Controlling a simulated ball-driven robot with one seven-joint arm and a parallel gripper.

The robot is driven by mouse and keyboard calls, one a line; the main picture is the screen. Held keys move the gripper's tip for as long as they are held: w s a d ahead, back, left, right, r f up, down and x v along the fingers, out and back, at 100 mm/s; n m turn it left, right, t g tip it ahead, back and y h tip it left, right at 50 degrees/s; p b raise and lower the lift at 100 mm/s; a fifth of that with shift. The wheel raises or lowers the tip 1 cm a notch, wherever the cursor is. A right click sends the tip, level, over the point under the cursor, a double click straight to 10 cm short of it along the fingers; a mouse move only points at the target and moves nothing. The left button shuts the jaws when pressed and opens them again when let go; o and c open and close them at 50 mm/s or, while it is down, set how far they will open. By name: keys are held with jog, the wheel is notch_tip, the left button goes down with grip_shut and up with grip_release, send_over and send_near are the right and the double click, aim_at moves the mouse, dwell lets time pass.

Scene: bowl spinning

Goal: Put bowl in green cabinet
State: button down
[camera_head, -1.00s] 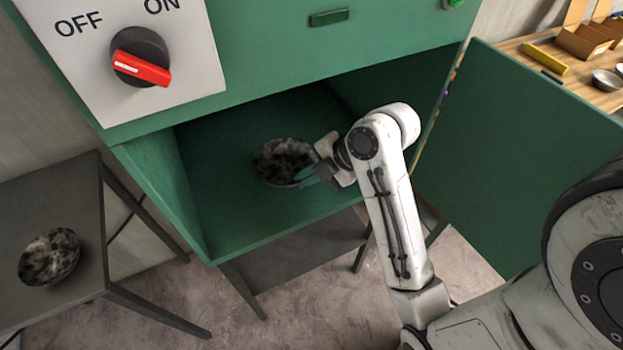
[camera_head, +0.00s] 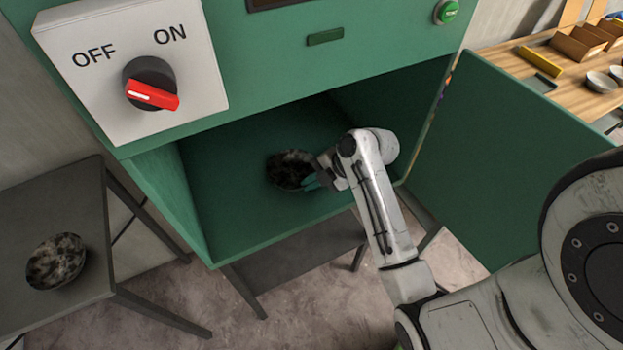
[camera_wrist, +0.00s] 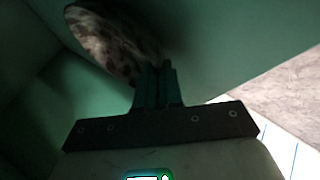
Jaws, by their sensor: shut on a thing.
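A dark speckled bowl (camera_head: 287,169) is inside the open green cabinet (camera_head: 232,247), in the middle of its compartment. My gripper (camera_head: 312,182) reaches in from the right and is shut on the bowl's near right rim. In the wrist view the bowl (camera_wrist: 110,42) is at the upper left, with its rim at the closed fingers (camera_wrist: 155,75). The inside there is dark, and I cannot tell whether the bowl touches the cabinet floor. A second speckled bowl (camera_head: 56,261) rests on the dark side table (camera_head: 75,200) at the left.
The cabinet door (camera_head: 500,160) stands open on the right, beside my arm. A panel with a red ON/OFF knob (camera_head: 152,96) is above the opening. A wooden bench (camera_head: 570,72) with small bowls and boxes is at the far right.

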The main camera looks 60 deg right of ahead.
jog(key=c, duration=1.3)
grip_release()
jog(key=b+v, duration=0.1)
jog(key=v, duration=1.1)
jog(key=shift+s+a+f+m+g+h, duration=0.45)
jog(key=shift+s+a+f+m+g, duration=0.75)
jog(key=shift+a+f+m, duration=1.25)
jog(key=shift+s+a+f+m+g+h, duration=0.5)
jog(key=shift+s+a+f+m+g, duration=0.7)
jog(key=shift+a+m, duration=2.2)
jog(key=shift+s+a+f+m+g+h, duration=0.45)
jog(key=shift+s+a+f+m+g, duration=0.75)
jog(key=shift+a+f+m, duration=1.3)
jog(key=shift+s+a+r, duration=0.15)
jog(key=shift+a+r, duration=0.3)
jog(key=shift+a, duration=0.2)
